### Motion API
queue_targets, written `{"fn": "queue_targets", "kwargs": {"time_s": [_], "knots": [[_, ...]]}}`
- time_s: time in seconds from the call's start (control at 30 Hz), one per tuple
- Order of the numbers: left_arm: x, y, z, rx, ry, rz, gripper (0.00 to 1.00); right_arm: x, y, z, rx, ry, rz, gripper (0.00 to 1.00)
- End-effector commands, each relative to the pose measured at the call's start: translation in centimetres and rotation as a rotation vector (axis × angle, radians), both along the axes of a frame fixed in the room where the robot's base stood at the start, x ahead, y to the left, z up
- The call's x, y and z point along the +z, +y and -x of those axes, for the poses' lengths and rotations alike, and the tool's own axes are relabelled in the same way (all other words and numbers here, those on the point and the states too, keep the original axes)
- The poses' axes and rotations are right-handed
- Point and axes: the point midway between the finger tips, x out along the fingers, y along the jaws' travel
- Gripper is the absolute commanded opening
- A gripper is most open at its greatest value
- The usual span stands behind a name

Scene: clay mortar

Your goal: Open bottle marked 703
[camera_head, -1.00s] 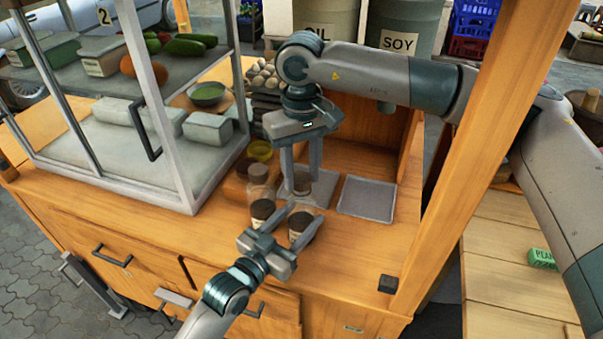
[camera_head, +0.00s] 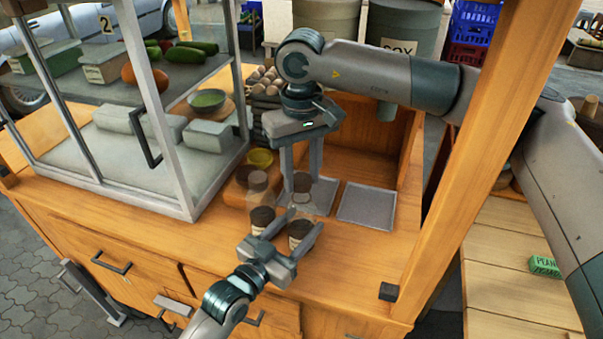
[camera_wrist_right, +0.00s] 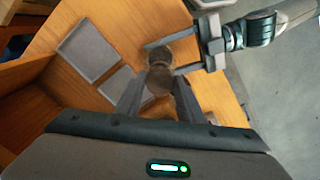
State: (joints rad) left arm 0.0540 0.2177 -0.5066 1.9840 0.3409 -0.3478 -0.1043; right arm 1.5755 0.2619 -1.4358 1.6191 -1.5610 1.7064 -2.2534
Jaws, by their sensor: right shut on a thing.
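My right gripper (camera_head: 301,186) points down and is shut on a dark-capped bottle (camera_head: 302,182); the dark round top (camera_wrist_right: 159,80) shows between its fingers in the right wrist view. My left gripper (camera_head: 300,226) comes in low from the front. Its fingers are apart, on either side of another dark-capped bottle (camera_head: 300,231); contact is not clear. A third dark-capped bottle (camera_head: 262,219) stands just left of the left gripper's fingers. Label numbers are too small to read, so I cannot tell which is 703.
A grey square tray (camera_head: 368,206) lies right of the bottles on the wooden counter. A wooden post (camera_head: 480,140) rises at right.

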Motion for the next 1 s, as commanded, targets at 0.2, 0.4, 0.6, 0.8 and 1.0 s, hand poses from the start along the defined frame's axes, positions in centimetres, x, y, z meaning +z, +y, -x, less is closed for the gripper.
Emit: {"fn": "queue_targets", "kwargs": {"time_s": [0.2,0.4,0.6,0.8,1.0], "knots": [[0.0,0.0,0.0,0.0,0.0,0.0,0.0,1.6,0.0,-0.1,-0.001,-0.002,-0.002,0.08],[0.0,0.0,0.0,0.0,0.0,0.0,0.0,3.5,0.0,0.0,0.0,-0.001,0.0,0.08],[0.0,0.0,0.0,0.0,0.0,0.0,0.0,4.0,0.0,0.0,0.0,-0.001,0.0,0.08],[0.0,0.0,0.0,0.0,0.0,0.0,0.69,4.0,0.0,0.0,0.0,0.0,0.0,0.08],[0.0,0.0,0.0,0.0,0.0,0.0,0.75,4.0,0.0,0.0,0.0,0.0,0.0,0.08]]}}
